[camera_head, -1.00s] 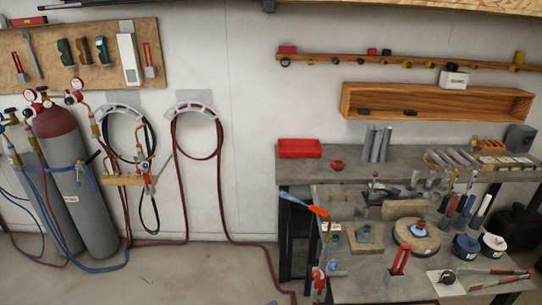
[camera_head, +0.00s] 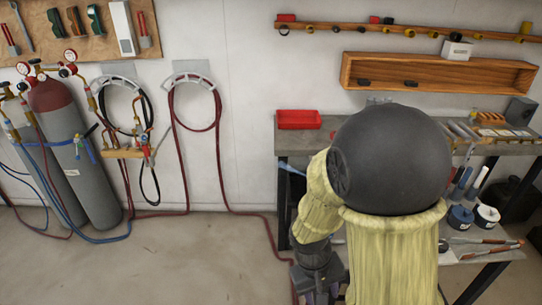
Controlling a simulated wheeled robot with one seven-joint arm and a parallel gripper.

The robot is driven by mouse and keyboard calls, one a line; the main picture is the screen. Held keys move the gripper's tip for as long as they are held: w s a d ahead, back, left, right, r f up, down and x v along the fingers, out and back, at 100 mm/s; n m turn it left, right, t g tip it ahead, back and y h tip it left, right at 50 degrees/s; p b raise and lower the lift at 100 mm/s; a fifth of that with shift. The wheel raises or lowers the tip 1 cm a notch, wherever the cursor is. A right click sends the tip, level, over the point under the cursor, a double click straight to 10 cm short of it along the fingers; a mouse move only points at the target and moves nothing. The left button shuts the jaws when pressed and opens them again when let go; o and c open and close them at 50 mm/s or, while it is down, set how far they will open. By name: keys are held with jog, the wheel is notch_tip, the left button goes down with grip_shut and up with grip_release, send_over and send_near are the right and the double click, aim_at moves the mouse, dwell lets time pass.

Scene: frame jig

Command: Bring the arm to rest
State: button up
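My arm, with a large dark round joint and pale yellow sleeves, fills the right-centre of the head view. It appears folded, with one sleeved part coming down on the left side. A dark end part there, which I take to be my gripper (camera_head: 318,284), is low near the bottom edge. Its fingers are too small and cut off to tell open from shut. I see nothing clearly held in it.
A grey workbench (camera_head: 290,145) with a red tray (camera_head: 298,119) stands behind my arm. Blue and white round containers (camera_head: 461,217) (camera_head: 486,216) sit to its right. Gas cylinders (camera_head: 80,160) and hoses are along the left wall. The floor at left centre is clear.

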jog(key=d+r+m+t+y, duration=0.2)
jog(key=d+r+t, duration=0.1)
jog(key=r, duration=0.4)
jog(key=shift+w+d+m+t+y, duration=0.25)
jog(key=shift+w+m+t+y, duration=0.05)
jog(key=shift+w+m, duration=0.15)
jog(key=shift+c, duration=0.4)
